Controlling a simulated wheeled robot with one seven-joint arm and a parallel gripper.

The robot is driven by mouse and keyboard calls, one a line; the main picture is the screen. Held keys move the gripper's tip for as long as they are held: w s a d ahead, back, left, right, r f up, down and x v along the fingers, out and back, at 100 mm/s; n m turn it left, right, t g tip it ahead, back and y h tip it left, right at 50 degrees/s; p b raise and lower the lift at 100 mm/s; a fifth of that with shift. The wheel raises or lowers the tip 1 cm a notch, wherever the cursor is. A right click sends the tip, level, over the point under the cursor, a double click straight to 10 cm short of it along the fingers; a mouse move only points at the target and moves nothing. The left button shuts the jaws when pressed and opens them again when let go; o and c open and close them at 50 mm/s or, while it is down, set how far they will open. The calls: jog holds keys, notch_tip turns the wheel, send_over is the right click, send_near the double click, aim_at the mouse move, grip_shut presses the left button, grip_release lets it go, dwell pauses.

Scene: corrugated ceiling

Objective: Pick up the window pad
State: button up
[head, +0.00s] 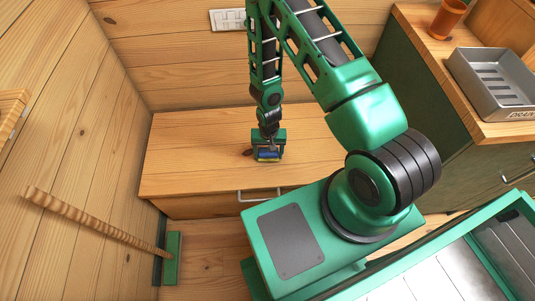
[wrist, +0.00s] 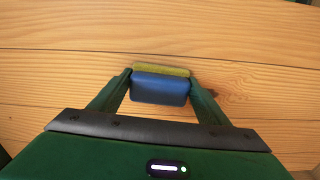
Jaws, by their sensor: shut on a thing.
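The window pad (wrist: 160,88) is a small blue block with a yellow-green strip along its far side. In the wrist view it sits between the two green fingers of my gripper (wrist: 161,91), which are shut on it. In the head view the window pad (head: 268,155) shows small and blue at the end of my arm, over the wooden bench top. My gripper (head: 268,151) points down there. I cannot tell whether the pad touches the wood or is just above it.
The wooden bench top (head: 195,160) is otherwise clear, with a drawer handle (head: 262,194) in front. A grey drain tray (head: 492,82) and an orange cup (head: 448,17) stand on the right counter (head: 424,28). A wooden-handled broom (head: 95,220) leans at the left.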

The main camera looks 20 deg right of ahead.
aim_at(268, 152)
jog(key=shift+r, duration=0.45)
notch_tip(268, 152, up, 2)
jog(key=shift+r, duration=0.2)
jog(key=s+a+r, duration=0.6)
jog(key=a+r, duration=0.1)
jog(key=a, duration=0.2)
jog(key=shift+s+a+r, duration=0.15)
jog(key=shift+s+a, duration=0.15)
jog(key=shift+s, duration=0.05)
jog(key=shift+o, duration=0.6)
